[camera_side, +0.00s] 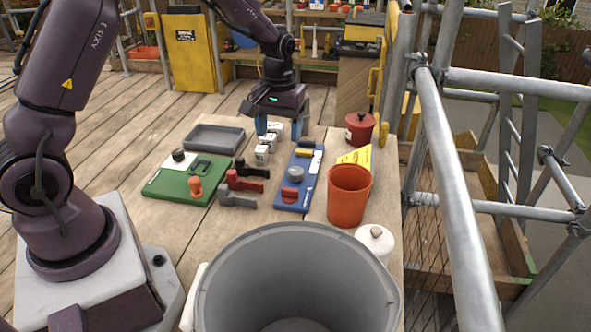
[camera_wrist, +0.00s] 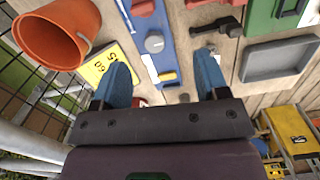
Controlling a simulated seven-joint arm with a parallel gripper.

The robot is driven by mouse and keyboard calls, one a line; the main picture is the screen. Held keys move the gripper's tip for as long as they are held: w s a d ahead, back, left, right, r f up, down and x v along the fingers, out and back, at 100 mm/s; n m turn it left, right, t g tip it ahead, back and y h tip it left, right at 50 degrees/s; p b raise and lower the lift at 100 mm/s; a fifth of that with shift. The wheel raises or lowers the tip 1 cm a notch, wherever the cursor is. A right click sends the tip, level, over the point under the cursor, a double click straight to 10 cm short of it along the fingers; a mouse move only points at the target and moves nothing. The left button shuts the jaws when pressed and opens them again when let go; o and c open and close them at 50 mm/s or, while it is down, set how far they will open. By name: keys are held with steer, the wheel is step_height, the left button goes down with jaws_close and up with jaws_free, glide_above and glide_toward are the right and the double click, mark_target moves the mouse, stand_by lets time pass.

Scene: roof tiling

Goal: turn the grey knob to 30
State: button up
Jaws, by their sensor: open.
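The grey knob (camera_side: 295,173) is a round cap on the blue panel (camera_side: 307,181), between a red knob (camera_side: 290,196) and a yellow part (camera_side: 304,152). It also shows in the wrist view (camera_wrist: 154,43), top centre; its setting is too small to read. My gripper (camera_side: 282,124) is open and empty, above the far end of the board, beyond the blue panel. In the wrist view its blue fingers (camera_wrist: 161,75) stand apart, with the knob ahead of them and clear of both. A yellow card with numbers (camera_wrist: 98,67) lies beside the panel.
An orange pot (camera_side: 349,194), a red lidded pot (camera_side: 360,128) and a white lidded jar (camera_side: 375,242) stand at the right. Several white blocks (camera_side: 262,155), levers (camera_side: 240,198), a green panel (camera_side: 180,188) and a grey tray (camera_side: 214,138) lie left. A large grey bin (camera_side: 222,292) stands in front.

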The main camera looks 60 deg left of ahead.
mark_target(296, 171)
steer(key=w+f+n, duration=0.1)
steer(key=f, duration=0.3)
steer(key=w+a+f+n, duration=0.1)
steer(key=w+f, duration=0.1)
steer(key=f, duration=0.3)
steer(key=w+f, duration=0.2)
steer(key=f, duration=0.3)
steer(key=shift+a+n+t, duration=0.2)
steer(key=shift+n+t, duration=0.2)
steer(key=c, duration=0.9)
steer(key=shift+c, duration=0.2)
